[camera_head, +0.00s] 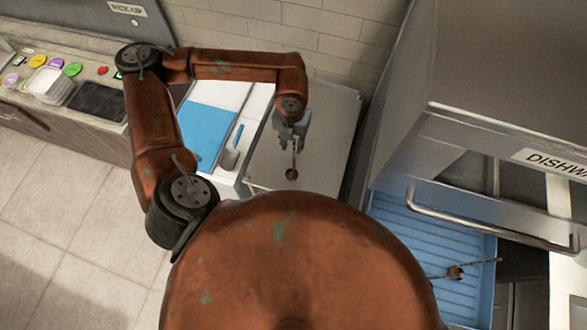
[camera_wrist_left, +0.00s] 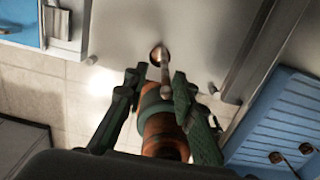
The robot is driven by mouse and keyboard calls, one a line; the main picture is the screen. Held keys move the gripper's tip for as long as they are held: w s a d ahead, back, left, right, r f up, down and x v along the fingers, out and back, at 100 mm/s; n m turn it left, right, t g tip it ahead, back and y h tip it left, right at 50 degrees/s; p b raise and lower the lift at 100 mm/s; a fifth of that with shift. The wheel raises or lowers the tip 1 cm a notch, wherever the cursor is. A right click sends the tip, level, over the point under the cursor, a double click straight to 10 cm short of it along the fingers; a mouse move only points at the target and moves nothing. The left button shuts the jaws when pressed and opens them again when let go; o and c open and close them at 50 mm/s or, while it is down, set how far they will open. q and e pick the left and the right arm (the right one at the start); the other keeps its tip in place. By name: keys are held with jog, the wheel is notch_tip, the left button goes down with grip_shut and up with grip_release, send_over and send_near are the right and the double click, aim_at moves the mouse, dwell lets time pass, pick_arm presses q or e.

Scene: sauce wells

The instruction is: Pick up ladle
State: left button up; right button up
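A ladle with a small brown bowl (camera_head: 292,174) and a thin handle is at the grey metal counter, below my left gripper (camera_head: 291,136). In the left wrist view the ladle's bowl (camera_wrist_left: 159,55) is just beyond the fingertips and its handle runs back between them. The fingers of my left gripper (camera_wrist_left: 158,82) are spread apart, and I see no clear closing on the handle. Another ladle-like utensil (camera_head: 456,272) lies on the blue ribbed surface at the lower right. My right gripper is not in view.
The metal counter (camera_head: 335,130) is mostly bare around the ladle. A blue board (camera_head: 208,125) and a container with a blue-handled tool (camera_head: 231,155) are to its left. The dishwasher (camera_head: 500,85) and its handle bar (camera_head: 480,228) stand at the right, above the blue surface (camera_head: 415,245).

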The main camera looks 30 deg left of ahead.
pick_arm(q)
jog(key=f, duration=0.1)
jog(key=f+p, duration=0.1)
jog(key=f, duration=0.1)
jog(key=shift+w+d, duration=0.2)
notch_tip(320, 180, down, 3)
jog(key=shift+w+p, duration=0.1)
jog(key=shift+p, duration=0.2)
grip_shut()
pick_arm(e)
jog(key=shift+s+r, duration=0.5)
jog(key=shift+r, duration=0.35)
